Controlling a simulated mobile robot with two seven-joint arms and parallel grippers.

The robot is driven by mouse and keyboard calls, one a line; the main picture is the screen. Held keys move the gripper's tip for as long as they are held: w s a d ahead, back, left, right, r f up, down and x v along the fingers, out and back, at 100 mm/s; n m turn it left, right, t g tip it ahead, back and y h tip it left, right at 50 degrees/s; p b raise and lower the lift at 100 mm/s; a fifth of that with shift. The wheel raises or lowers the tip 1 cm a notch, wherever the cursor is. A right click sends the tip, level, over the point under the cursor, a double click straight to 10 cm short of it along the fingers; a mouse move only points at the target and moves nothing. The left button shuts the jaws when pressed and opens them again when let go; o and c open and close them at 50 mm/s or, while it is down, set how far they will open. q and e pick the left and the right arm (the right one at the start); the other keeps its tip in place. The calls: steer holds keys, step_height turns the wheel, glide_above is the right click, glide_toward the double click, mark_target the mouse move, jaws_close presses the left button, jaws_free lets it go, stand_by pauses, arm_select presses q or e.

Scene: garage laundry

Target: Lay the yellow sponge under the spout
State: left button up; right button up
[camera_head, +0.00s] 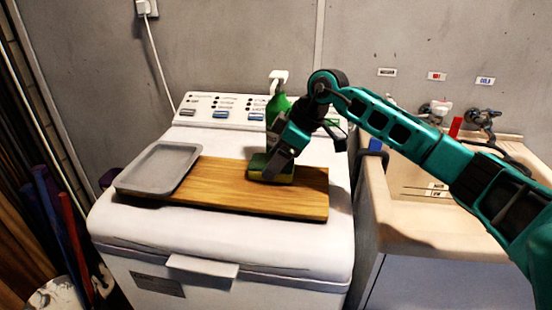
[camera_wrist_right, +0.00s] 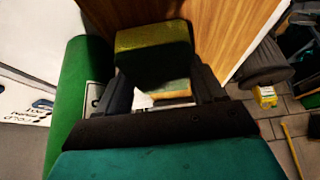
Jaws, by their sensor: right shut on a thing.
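The sponge (camera_head: 270,167), yellow with a dark green layer, is at the right part of the wooden board in the head view. My right gripper (camera_head: 282,158) reaches down from above and is shut on it. The wrist view shows the sponge (camera_wrist_right: 152,42) between the two fingers (camera_wrist_right: 165,88). I cannot tell whether the sponge touches the board. A green bottle (camera_head: 274,106) with a white spout (camera_head: 278,76) stands just behind my right gripper, partly hidden by it. My left gripper is not in view.
The wooden board (camera_head: 230,190) lies on the white washer (camera_head: 130,220), with a grey tray (camera_head: 155,168) at its left end. To the right is a sink (camera_head: 425,210) with taps (camera_head: 436,110) on the wall, partly behind my right arm.

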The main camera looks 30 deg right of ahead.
steer(key=o, duration=0.7)
steer(key=shift+o, duration=0.7)
steer(key=v, duration=1.2)
